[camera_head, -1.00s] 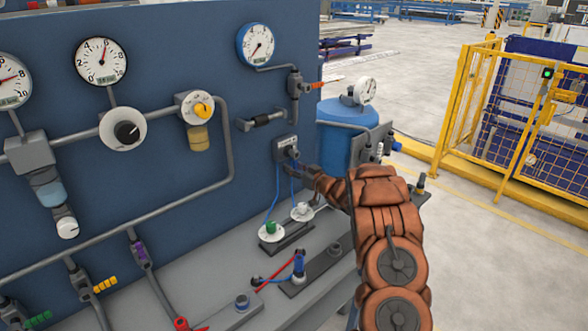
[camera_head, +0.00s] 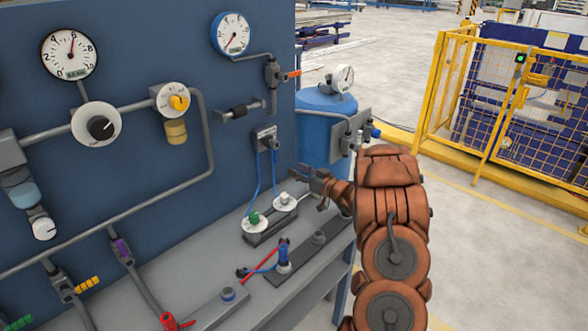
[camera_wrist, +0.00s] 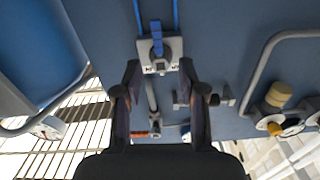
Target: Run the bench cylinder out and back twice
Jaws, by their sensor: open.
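On the blue panel, a small grey valve block (camera_head: 266,138) has two blue hoses running down from it. The hoses lead toward two round white-based fittings on the bench, one with a green knob (camera_head: 254,219) and one with a white knob (camera_head: 285,201). My gripper (camera_head: 308,178) is open, below and right of the valve block and apart from it. In the wrist view the gripper (camera_wrist: 160,76) has its fingers spread, with the valve block (camera_wrist: 158,66) showing ahead between the tips. I cannot tell which bench part is the cylinder.
A blue hand part (camera_head: 284,252) with red and blue lines stands on the bench (camera_head: 290,300). Gauges (camera_head: 69,54), regulators and grey pipes cover the panel. A blue tank (camera_head: 322,130) stands behind my gripper. A yellow fence (camera_head: 440,100) is at right, with open floor before it.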

